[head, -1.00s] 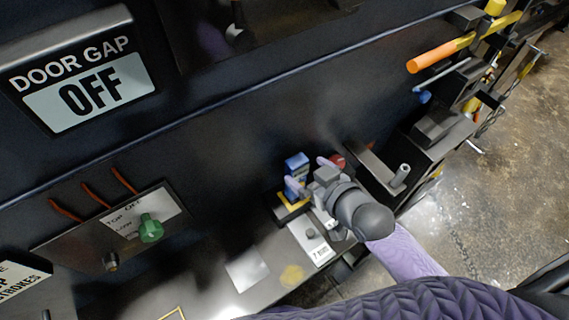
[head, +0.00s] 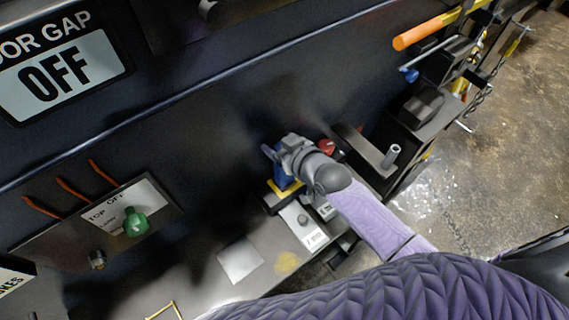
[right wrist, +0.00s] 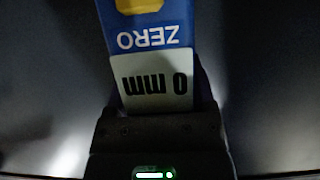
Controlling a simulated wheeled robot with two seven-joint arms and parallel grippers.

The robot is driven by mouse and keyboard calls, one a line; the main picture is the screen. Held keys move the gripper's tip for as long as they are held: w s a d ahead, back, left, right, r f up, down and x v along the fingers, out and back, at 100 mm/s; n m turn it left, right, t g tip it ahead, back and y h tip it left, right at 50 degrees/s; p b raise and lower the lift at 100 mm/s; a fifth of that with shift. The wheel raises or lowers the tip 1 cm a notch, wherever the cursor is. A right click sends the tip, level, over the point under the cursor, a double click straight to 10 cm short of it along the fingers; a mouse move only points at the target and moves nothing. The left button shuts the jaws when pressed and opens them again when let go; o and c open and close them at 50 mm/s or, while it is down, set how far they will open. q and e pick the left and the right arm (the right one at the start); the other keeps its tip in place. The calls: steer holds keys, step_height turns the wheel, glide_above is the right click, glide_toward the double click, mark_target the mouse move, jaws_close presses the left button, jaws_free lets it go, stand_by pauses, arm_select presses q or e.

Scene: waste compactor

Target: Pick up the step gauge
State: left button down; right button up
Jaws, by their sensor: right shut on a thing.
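The step gauge appears to be the blue block (head: 282,180) standing on a yellow-edged dark base at the back of the bench. In the right wrist view the blue body (right wrist: 155,42) carries the word ZERO, a yellow patch and a pale 0 mm label. My right gripper (head: 280,158) is at the block's upper part and shut on it, hiding much of it in the head view. I cannot tell whether the block is lifted off its base. My left gripper is not in view.
A red knob (head: 327,147) and a grey lever post (head: 391,156) stand close to the right of my gripper. A labelled pale plate (head: 303,226) lies in front. A green knob (head: 135,222) is on the left panel. A dark wall rises behind.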

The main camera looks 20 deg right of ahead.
jaws_close()
